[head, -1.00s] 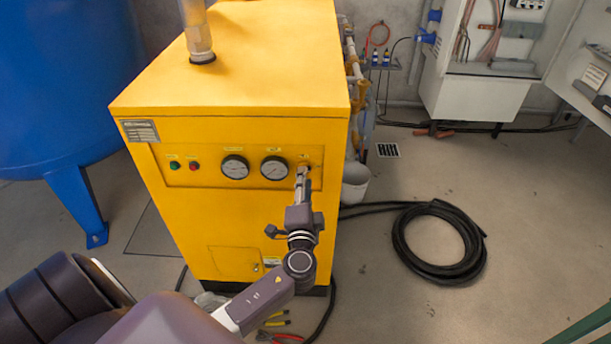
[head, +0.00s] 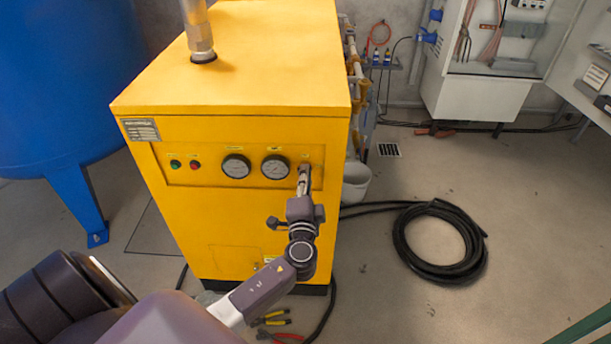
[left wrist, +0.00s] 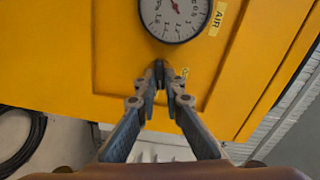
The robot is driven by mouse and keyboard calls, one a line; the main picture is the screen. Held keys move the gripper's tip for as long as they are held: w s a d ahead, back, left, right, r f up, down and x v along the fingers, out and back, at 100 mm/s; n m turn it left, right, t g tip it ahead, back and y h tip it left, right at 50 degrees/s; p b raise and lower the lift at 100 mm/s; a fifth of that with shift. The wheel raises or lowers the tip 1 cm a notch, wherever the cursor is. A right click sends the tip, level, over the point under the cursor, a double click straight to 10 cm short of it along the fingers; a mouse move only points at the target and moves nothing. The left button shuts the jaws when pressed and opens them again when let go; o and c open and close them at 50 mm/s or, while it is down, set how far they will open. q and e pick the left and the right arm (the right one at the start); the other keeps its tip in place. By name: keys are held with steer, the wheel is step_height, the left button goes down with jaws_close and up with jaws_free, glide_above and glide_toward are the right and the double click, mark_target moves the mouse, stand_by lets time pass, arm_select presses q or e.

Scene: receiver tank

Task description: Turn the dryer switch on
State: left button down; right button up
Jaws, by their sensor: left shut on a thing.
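The dryer is a yellow cabinet (head: 235,215) in the middle of the head view. Its front panel carries a green and a red button at the left, two round gauges, and a small switch at the right end. My left gripper (head: 304,173) reaches up to that right end, with its fingers shut on the switch. In the left wrist view the fingertips (left wrist: 159,72) close on a small dark piece, the dryer switch, below a gauge (left wrist: 174,12). The fingers cover most of the switch, so its setting cannot be told. My right gripper is out of view.
A blue tank (head: 60,80) stands at the left. A coiled black hose (head: 440,242) lies on the floor at the right. Open floor lies at the right.

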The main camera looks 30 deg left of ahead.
arm_select(q)
steer(key=shift+f+m, duration=0.1)
steer(key=shift+m, duration=1.5)
steer(key=c, duration=2)
jaws_free()
steer(key=shift+c, duration=0.2)
steer(key=shift+s+d, duration=0.1)
steer(key=v, duration=1.2)
